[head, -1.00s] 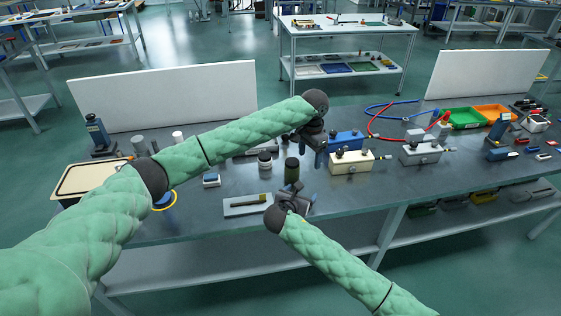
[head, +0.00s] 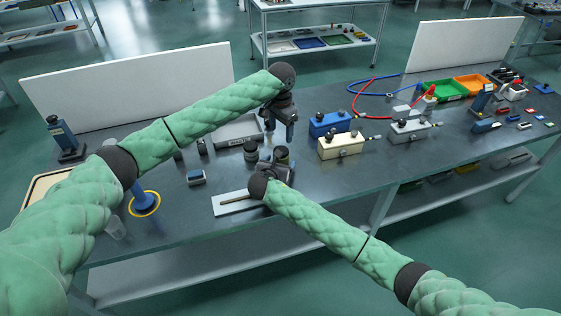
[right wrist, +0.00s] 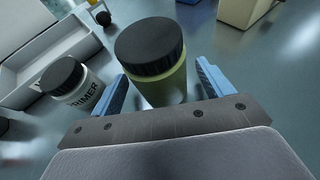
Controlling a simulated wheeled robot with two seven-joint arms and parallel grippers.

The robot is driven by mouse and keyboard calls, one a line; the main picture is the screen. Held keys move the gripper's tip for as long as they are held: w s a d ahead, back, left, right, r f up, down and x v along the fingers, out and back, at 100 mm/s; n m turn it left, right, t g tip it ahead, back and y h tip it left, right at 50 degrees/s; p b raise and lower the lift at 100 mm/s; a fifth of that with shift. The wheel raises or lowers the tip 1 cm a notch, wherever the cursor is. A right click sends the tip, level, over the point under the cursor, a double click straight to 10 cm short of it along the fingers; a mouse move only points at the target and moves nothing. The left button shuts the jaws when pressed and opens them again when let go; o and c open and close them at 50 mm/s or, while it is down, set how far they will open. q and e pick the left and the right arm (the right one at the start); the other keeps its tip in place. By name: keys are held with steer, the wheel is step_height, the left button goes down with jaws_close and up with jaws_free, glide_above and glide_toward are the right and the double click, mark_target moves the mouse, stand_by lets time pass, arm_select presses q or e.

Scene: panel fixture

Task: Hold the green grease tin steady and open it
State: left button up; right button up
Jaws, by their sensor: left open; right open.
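The green grease tin (head: 282,153) stands upright on the bench with its black lid on. In the head view my right gripper hides its lower body. In the right wrist view the olive-green tin (right wrist: 165,90) shows between the two blue fingers. My right gripper (head: 277,170) is open at the tin's near side, a finger on each side; I cannot tell whether they touch it. My left gripper (head: 280,130) is open and empty, fingers pointing down, above and just behind the tin.
A primer jar (right wrist: 65,80) with a black lid stands close left of the tin. A grey tray (head: 238,131) lies behind it. A white plate with a dark bar (head: 230,207) lies in front. Blue (head: 325,125) and cream (head: 342,147) boxes stand to the right.

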mark_target(281, 147)
steer(key=shift+x, duration=0.95)
jaws_close()
arm_select(q)
steer(key=m, duration=2.6)
steer(key=shift+m, duration=0.4)
steer(key=shift+f, duration=4)
